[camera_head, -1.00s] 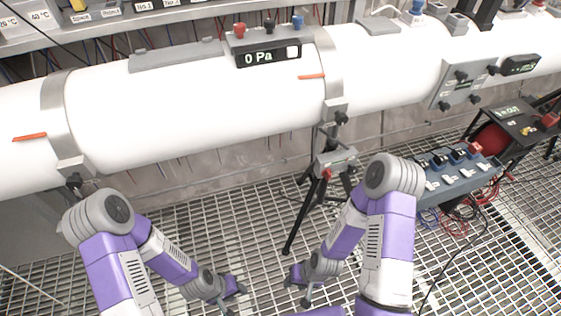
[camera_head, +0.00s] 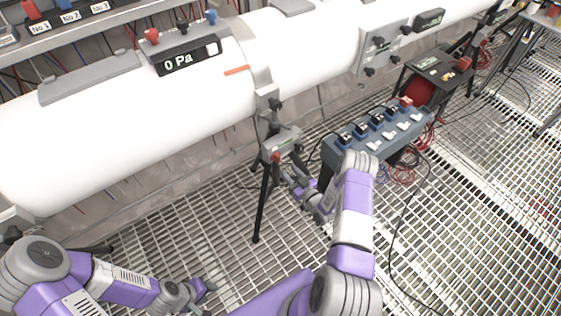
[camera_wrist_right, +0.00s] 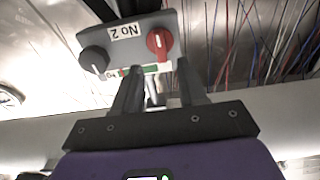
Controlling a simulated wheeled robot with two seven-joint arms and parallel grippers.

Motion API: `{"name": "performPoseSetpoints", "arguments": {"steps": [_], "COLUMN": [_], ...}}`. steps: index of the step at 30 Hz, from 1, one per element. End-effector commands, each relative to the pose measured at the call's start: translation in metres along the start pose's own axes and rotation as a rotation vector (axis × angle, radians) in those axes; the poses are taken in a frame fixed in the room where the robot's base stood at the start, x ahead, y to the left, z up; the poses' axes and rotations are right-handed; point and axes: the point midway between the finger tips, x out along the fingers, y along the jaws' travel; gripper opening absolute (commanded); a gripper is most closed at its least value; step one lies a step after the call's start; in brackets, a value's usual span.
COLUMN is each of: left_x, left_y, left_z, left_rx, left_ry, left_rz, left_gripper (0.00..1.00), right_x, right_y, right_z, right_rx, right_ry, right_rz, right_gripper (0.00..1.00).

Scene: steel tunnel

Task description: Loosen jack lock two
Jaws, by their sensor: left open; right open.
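The jack box (camera_head: 283,143) sits on a black tripod under the white pipe's clamp ring. In the right wrist view, the grey box (camera_wrist_right: 128,38) is labelled "No 2", with a red knob (camera_wrist_right: 159,43) at right and a black knob (camera_wrist_right: 94,60) at left. The red knob also shows in the head view (camera_head: 276,157). My right gripper (camera_wrist_right: 157,92) is open and empty, its fingers pointing at the box from a short distance. It is close to the tripod in the head view (camera_head: 291,176). My left gripper (camera_head: 207,286) is open and empty, low over the grating.
A white pipe (camera_head: 140,130) runs across with a 0 Pa display box (camera_head: 183,50) on top. A blue-grey switch box (camera_head: 378,133) with cables stands right of the tripod. Tripod legs (camera_head: 262,205) stand beside my right gripper.

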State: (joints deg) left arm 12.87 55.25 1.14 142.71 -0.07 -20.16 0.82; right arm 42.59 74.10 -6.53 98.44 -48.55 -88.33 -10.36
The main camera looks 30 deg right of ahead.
Motion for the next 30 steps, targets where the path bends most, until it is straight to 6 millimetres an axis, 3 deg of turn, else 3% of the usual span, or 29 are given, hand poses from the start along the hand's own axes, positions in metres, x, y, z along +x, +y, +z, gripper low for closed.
{"name": "performPoseSetpoints", "arguments": {"steps": [6, 12, 23, 30], "left_x": [0.013, 0.019, 0.02, 0.02], "left_y": [-0.005, -0.007, -0.007, -0.007], "left_z": [-0.001, -0.001, -0.001, -0.001], "left_rx": [0.0, 0.0, 0.0, 0.0], "left_ry": [0.0, 0.0, 0.0, 0.0], "left_rz": [0.0, 0.0, 0.0, 0.0], "left_gripper": [0.43, 0.43, 0.43, 0.43], "right_x": [0.036, 0.06, 0.067, 0.067], "right_y": [-0.001, -0.001, -0.001, -0.001], "right_z": [0.002, 0.001, 0.0, 0.0], "right_rx": [0.0, 0.001, 0.003, 0.003], "right_ry": [0.002, 0.0, -0.002, -0.003], "right_rz": [-0.001, 0.0, 0.001, 0.001], "right_gripper": [0.41, 0.41, 0.41, 0.06]}}
